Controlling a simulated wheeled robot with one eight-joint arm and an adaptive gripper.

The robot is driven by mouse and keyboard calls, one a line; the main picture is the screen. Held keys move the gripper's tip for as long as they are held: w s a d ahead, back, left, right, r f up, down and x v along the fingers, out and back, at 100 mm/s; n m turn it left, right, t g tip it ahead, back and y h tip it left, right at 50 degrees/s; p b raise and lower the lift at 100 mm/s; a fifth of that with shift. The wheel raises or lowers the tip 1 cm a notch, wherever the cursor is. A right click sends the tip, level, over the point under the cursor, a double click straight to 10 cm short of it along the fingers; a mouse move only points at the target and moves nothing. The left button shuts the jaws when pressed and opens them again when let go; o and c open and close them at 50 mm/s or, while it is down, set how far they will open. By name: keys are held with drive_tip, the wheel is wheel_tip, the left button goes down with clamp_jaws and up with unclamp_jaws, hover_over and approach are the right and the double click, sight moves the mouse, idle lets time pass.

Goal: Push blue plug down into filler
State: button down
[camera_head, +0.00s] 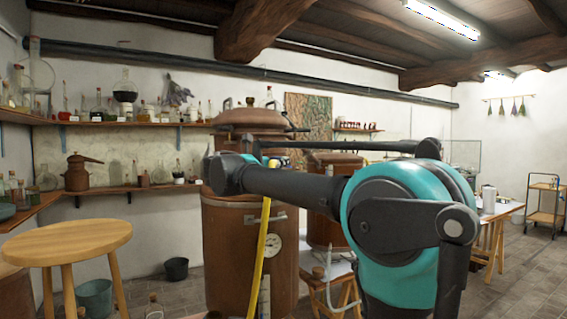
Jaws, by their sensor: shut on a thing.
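A large copper still (227,250) stands in the middle, behind my arm. A small blue piece (274,162) shows just above my arm link, in front of the still, with a bit of yellow beside it. It may be the blue plug, but it is too small and too covered to be sure. A yellow hose (262,245) hangs down the front of the still from below my arm. I cannot make out the filler. My dark and teal arm crosses the middle and right of the view. My gripper cannot be made out; my arm links cover that area.
A round wooden stool (66,242) stands at the left, with a bucket (95,298) under it. A second copper vessel (322,220) stands behind my arm. Shelves of glassware line the left wall. A wooden table (500,212) and a cart (543,208) stand at the right.

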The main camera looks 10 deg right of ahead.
drive_tip(key=shift+f, duration=0.2)
idle(0.4)
drive_tip(key=c, duration=1)
unclamp_jaws()
